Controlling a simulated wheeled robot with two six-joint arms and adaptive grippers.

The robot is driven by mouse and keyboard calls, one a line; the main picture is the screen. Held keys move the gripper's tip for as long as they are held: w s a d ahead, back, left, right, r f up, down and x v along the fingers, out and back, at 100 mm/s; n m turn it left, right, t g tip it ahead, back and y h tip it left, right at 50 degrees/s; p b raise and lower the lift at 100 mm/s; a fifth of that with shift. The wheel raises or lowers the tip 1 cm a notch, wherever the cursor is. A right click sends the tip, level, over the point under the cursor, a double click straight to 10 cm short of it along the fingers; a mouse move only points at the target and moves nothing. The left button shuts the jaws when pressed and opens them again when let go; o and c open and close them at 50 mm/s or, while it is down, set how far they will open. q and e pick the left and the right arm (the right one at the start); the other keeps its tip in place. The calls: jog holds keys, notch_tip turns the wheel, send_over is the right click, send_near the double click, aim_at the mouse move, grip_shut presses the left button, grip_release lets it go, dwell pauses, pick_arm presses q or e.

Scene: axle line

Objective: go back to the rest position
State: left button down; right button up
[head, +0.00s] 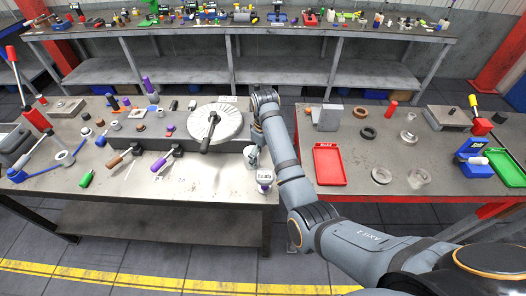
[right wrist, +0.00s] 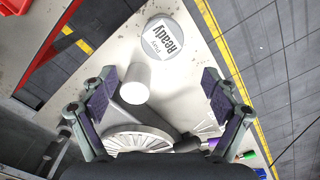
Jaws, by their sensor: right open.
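My right arm reaches in from the lower right in the head view and bends over the front table's right part. Its gripper (right wrist: 160,82) shows best in the right wrist view, with its two dark-padded fingers wide apart. A white cylinder (right wrist: 135,82) shows between the fingers, nearer the left one, and is not gripped. A round white disc labelled "Ready" (right wrist: 163,38) lies beyond the fingertips; it also shows in the head view (head: 264,176). My left gripper is in neither view.
A grey round plate with a dark handle (head: 214,124) stands on the left table (head: 205,186). The right table holds a red tray (head: 329,165), rings and a green tray (head: 508,168). A gap separates the tables at the front. A cluttered bench (head: 240,28) runs along the back.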

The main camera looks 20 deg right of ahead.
jog(key=s+d+f+m+t, duration=0.1)
jog(key=s+d+f+m, duration=0.1)
jog(key=s+d+f, duration=0.3)
jog(key=s+d+f+m+t, duration=0.1)
jog(key=s+d+f+m, duration=0.15)
jog(key=s, duration=0.55)
jog(key=s+d+r+m+t+h, duration=0.15)
jog(key=s+r, duration=0.25)
jog(key=s, duration=0.9)
jog(key=s+d+f+b, duration=0.1)
jog(key=f+b, duration=0.2)
jog(key=f, duration=0.9)
jog(key=s+d+f+g+b, duration=0.1)
jog(key=f+b, duration=0.1)
jog(key=f, duration=0.9)
jog(key=s+d+f+b, duration=0.1)
jog(key=d+f+b, duration=0.15)
jog(key=f, duration=0.95)
pick_arm(q)
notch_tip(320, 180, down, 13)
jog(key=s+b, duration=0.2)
jog(key=b, duration=0.3)
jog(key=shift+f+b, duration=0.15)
jog(key=shift+b, duration=0.15)
pick_arm(e)
jog(key=s+f+g, duration=0.1)
jog(key=s+f, duration=1.7)
jog(key=f, duration=0.3)
jog(key=shift+m+y, duration=0.3)
jog(key=shift+y, duration=0.05)
